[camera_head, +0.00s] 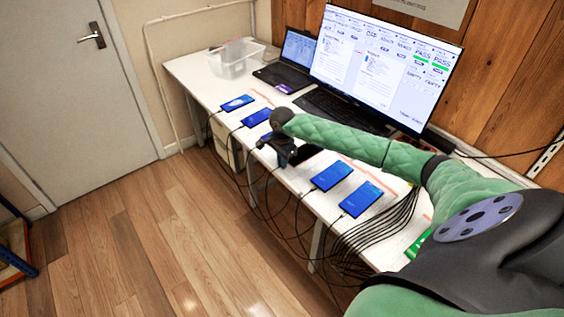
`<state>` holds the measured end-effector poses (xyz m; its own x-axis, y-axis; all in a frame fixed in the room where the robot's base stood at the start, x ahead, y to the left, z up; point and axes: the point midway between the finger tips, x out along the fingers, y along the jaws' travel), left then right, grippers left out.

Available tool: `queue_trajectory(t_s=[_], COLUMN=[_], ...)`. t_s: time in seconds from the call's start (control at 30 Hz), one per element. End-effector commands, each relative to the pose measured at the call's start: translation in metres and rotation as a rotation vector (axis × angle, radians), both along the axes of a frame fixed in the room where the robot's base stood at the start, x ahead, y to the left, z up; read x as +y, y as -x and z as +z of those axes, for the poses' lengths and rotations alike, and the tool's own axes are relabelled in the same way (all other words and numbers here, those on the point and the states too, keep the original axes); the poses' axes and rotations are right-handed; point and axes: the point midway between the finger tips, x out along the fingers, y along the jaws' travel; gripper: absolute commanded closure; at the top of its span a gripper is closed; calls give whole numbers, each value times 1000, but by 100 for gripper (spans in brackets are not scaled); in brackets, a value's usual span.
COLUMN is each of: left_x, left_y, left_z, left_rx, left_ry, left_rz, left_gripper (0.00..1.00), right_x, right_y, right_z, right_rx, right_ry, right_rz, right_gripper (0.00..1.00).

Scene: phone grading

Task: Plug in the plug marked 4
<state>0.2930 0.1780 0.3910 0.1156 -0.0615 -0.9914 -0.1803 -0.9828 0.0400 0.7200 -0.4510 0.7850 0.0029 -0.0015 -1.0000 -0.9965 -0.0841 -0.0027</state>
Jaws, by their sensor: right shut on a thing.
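My right gripper (286,158) is at the front part of the white table, at the end of my green-sleeved arm. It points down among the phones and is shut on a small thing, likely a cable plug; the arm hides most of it. A dark-screened phone (308,154) lies just right of the gripper, partly covered. Blue-screened phones lie in a row: two left of the gripper (237,103) (256,117), two right of it (331,175) (361,199). Thin black cables run to their front ends. No number on a plug is readable. My left gripper is out of view.
The white table (205,76) holds a clear bin (232,60), a laptop (293,58), a large monitor (384,62) and a keyboard (340,108). A bundle of black cables (375,237) hangs over the front edge. The wooden floor (150,250) in front is clear.

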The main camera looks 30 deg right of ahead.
Motion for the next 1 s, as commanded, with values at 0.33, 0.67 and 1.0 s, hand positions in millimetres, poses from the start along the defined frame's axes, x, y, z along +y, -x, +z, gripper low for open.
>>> queue_trajectory(t_s=[0.33, 0.67, 1.0], left_x=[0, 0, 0], left_y=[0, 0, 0], left_z=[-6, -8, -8], left_rx=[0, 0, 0], left_ry=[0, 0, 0], left_rz=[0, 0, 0], left_gripper=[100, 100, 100], right_x=[-3, -4, -4], right_y=[3, 3, 3], right_z=[-8, -8, -9], right_rx=[10, 11, 11], right_ry=[4, 5, 5], right_rz=[-2, -2, -2], right_gripper=[100, 100, 65])
